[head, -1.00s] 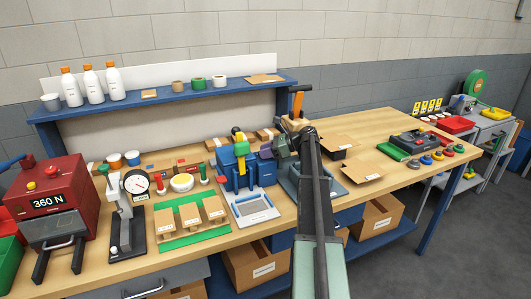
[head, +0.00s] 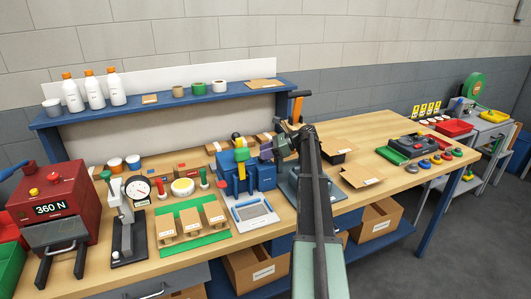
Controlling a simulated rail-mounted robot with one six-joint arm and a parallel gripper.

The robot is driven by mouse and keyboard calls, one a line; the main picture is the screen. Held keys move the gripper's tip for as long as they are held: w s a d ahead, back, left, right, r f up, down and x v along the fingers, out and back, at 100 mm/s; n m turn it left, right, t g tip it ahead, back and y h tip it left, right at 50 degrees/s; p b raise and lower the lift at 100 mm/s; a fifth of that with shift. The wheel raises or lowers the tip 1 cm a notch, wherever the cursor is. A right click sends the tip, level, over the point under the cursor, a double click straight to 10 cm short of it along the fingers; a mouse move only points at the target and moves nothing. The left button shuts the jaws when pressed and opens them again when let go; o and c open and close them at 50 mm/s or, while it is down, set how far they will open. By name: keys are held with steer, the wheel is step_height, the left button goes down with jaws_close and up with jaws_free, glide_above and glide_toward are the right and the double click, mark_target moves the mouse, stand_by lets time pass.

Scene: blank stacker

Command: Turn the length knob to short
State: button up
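The blue machine (head: 236,184) stands in the middle of the bench, with a silver plate (head: 252,212) at its front. No knob marking is readable. My gripper (head: 276,149) is beside the machine's upper right side, close to the purple part. I cannot tell whether they touch. The fingers are too small and dark to show whether they are open or shut.
A green board (head: 200,238) with cardboard pieces lies between. Cardboard trays (head: 362,176) lie right of my arm. A blue shelf (head: 165,102) runs behind.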

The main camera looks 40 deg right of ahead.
step_height(320, 180, up, 18)
steer(key=p, duration=1.6)
steer(key=shift+p, duration=0.4)
